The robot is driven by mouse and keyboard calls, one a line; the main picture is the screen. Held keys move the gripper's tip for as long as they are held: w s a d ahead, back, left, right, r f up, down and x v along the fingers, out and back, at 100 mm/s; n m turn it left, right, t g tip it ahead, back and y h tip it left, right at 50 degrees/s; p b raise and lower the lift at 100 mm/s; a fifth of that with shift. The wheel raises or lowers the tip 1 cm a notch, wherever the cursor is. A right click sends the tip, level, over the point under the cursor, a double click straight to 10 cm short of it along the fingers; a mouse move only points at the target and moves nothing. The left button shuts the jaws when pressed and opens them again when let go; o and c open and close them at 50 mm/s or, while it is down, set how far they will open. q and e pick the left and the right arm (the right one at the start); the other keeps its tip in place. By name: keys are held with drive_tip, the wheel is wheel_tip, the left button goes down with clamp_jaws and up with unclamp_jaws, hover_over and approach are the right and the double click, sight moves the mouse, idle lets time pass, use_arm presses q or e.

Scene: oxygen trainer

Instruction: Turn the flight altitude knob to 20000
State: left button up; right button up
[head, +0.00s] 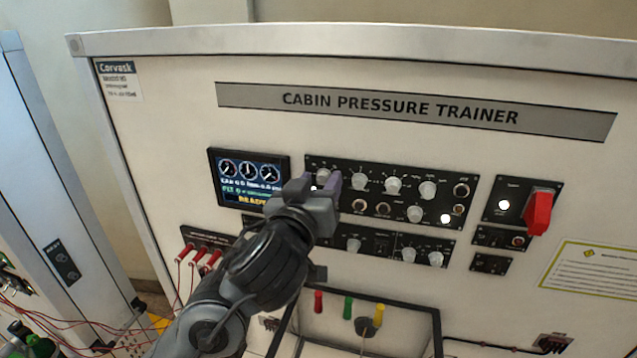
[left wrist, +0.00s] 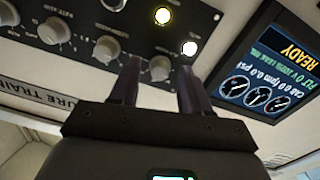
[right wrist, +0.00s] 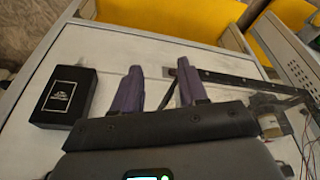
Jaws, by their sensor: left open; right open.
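The upper black control panel (head: 335,159) carries a row of light grey knobs, with labels too small to read. I cannot tell by label which is the flight altitude knob. My left gripper (head: 327,184) is open at the panel's left end, over the leftmost knob (head: 322,175). In the left wrist view, that knob (left wrist: 158,68) lies between the two spread fingertips of my left gripper (left wrist: 157,72); contact is not visible. My right gripper (right wrist: 160,72) is open and empty, away from the knobs.
A display (head: 249,178) reading READY stands left of the panel. More knobs (head: 392,185) lie to the right, and a red switch (head: 538,212) beyond them. A lower panel (head: 380,241) sits below. A black box (right wrist: 62,97) shows in the right wrist view.

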use_arm(q)
drive_tip(key=shift+c, duration=0.5)
clamp_jaws()
drive_tip(key=shift+m, duration=0.3)
drive_tip(key=m+b, duration=0.1)
drive_tip(key=m, duration=0.3)
drive_tip(key=m+b, duration=0.1)
drive_tip(key=m, duration=0.3)
drive_tip(key=shift+m, duration=0.4)
drive_tip(key=m+b, duration=0.1)
drive_tip(key=m, duration=0.3)
drive_tip(key=shift+m+y+b, duration=0.3)
drive_tip(key=shift+m+b, duration=0.25)
drive_tip(key=shift+m, duration=1.45)
